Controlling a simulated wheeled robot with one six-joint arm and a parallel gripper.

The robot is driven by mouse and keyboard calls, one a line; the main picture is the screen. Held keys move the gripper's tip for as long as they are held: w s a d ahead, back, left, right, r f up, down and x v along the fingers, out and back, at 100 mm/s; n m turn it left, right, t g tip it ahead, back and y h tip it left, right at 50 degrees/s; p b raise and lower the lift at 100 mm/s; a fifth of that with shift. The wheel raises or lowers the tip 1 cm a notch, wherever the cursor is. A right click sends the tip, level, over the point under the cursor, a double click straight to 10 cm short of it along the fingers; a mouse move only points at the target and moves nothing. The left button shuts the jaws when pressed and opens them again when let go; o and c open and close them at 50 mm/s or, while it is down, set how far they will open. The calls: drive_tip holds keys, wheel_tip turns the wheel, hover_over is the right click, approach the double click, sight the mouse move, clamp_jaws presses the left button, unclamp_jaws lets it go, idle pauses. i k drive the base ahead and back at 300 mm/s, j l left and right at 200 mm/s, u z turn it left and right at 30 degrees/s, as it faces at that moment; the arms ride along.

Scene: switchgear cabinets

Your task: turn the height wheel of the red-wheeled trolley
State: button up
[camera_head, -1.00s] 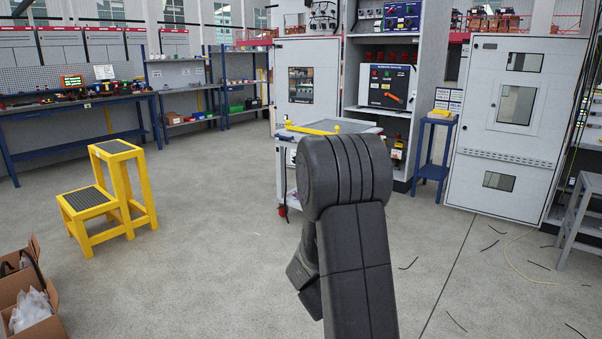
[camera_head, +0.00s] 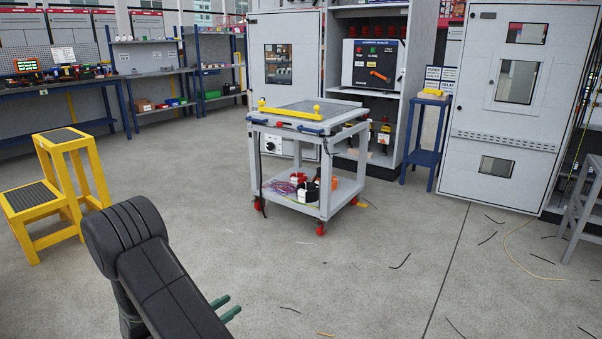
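The grey trolley (camera_head: 300,200) with red castor wheels stands in the middle, in front of an open switchgear cabinet. Its top carries a yellow bar (camera_head: 290,111), and its lower shelf holds small red, white and black items. A white plate with a dark round knob (camera_head: 270,145) sits under the top at its left end; I cannot tell whether this is the height wheel. My gripper (camera_head: 226,307) is low in the picture, left of and nearer than the trolley, partly hidden by my arm. Its two green fingers show apart with nothing between them, well clear of the trolley.
A yellow step stool (camera_head: 65,180) stands at the left. A blue stand (camera_head: 424,140) is beside the open cabinet (camera_head: 372,65), and a closed grey cabinet (camera_head: 500,115) is at the right. The floor before the trolley is open, with scattered wire scraps.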

sight(270, 145)
drive_tip(key=i+l+u, duration=0.1)
drive_tip(key=i+u, duration=0.15)
drive_tip(key=i, duration=3.85)
